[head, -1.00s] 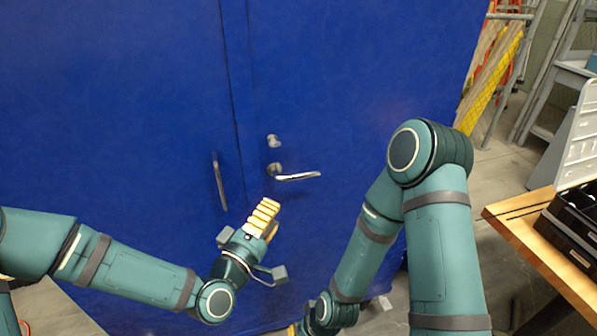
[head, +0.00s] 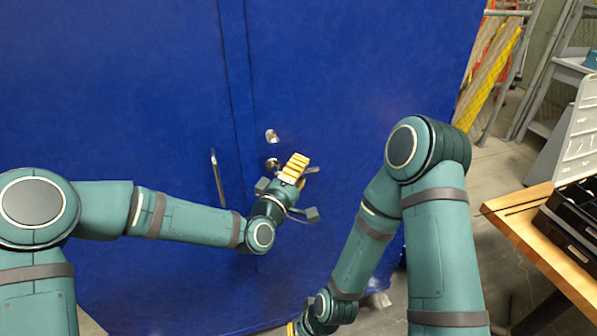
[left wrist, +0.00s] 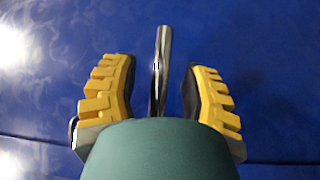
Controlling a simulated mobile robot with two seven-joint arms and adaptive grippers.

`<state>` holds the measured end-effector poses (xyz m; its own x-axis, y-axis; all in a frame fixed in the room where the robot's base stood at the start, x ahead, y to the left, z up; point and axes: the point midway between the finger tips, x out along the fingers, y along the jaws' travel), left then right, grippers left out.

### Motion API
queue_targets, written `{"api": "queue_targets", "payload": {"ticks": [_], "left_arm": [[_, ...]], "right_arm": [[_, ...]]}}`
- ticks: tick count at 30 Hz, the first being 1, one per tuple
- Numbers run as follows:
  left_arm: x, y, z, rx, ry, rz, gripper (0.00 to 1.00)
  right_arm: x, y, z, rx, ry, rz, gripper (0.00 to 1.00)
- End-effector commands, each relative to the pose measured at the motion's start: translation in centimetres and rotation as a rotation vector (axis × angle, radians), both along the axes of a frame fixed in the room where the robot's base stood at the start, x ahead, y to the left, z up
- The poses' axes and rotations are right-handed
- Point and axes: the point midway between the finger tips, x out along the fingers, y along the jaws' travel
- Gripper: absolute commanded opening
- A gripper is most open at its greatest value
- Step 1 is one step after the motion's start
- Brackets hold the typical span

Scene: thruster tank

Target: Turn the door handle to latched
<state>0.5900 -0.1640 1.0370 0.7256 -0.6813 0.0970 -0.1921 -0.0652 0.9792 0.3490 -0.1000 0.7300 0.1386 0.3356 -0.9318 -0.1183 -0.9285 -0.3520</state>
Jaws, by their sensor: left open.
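The door handle, a silver lever (head: 312,170), is on the blue door (head: 330,75), partly hidden behind my left gripper (head: 295,165) in the head view. In the left wrist view the lever (left wrist: 161,62) stands between the two yellow-padded fingers of the open left gripper (left wrist: 160,92), with a gap visible on each side. In the head view the lever's round base (head: 272,163) shows left of the fingers. My right gripper (head: 296,328) is low at the bottom edge, mostly out of frame, and its jaws cannot be made out.
A round lock (head: 271,136) is above the lever. A vertical pull handle (head: 216,177) is on the door panel to the left. A wooden table (head: 540,222) with black trays (head: 578,225) stands at the right. Ladders and yellow-edged boards (head: 492,75) are behind it.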

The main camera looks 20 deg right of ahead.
Motion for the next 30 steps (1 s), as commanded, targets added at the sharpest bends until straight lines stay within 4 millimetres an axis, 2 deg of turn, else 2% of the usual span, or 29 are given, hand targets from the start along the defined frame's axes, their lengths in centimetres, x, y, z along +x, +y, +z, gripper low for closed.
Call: {"api": "queue_targets", "payload": {"ticks": [7,8,9,11,12,30], "left_arm": [[0.03,-0.03,0.01,0.000,0.000,0.000,0.46],[0.03,-0.04,0.02,0.000,0.000,0.000,0.41],[0.03,-0.04,0.02,0.000,0.000,0.000,0.27],[0.02,-0.04,0.02,0.000,0.000,0.000,0.06],[0.02,-0.04,0.02,0.000,0.000,0.000,0.00],[0.05,-0.01,-0.04,0.035,-0.001,0.001,0.00]], "right_arm": [[0.01,0.00,0.00,0.000,0.000,0.000,0.00],[0.01,0.00,0.00,0.000,0.000,0.000,0.00],[0.01,0.00,0.00,0.000,0.000,0.000,0.00],[0.01,0.00,0.00,0.000,0.000,0.000,0.00],[0.01,0.00,0.00,0.000,0.000,0.000,0.00],[-0.02,0.01,0.13,0.000,0.000,0.000,0.00]]}}
